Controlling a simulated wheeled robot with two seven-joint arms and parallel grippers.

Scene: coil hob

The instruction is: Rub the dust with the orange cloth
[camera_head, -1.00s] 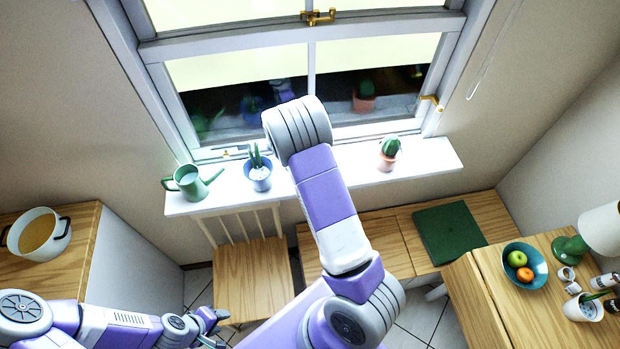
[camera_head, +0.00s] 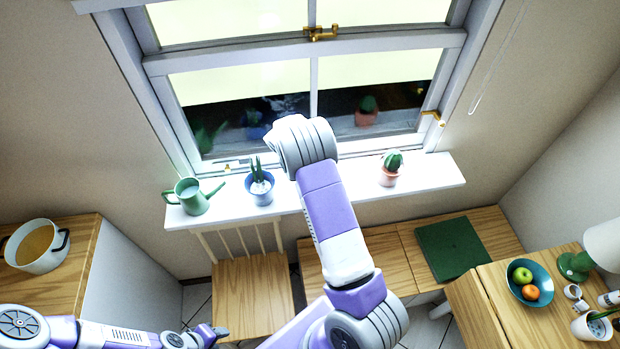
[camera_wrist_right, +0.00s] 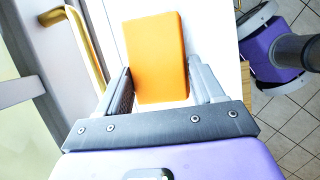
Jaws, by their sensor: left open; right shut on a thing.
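The orange cloth (camera_wrist_right: 156,57) is a thick orange block in the right wrist view. My right gripper (camera_wrist_right: 160,82) is shut on it, with a finger on either side. The cloth is over the white window sill (camera_wrist_right: 208,30); I cannot tell whether it touches. In the head view my right arm reaches up to the sill (camera_head: 330,203), and its hand and the cloth are hidden behind the arm. My left gripper (camera_head: 213,334) is at the lower left, open and empty, away from the sill. I cannot make out any dust.
On the sill stand a green watering can (camera_head: 190,197), a blue-potted plant (camera_head: 260,183) and a pink-potted cactus (camera_head: 389,170). A brass window handle (camera_wrist_right: 80,35) is close to my right gripper. A wooden chair (camera_head: 250,295) stands below. A pot (camera_head: 38,245) is at left.

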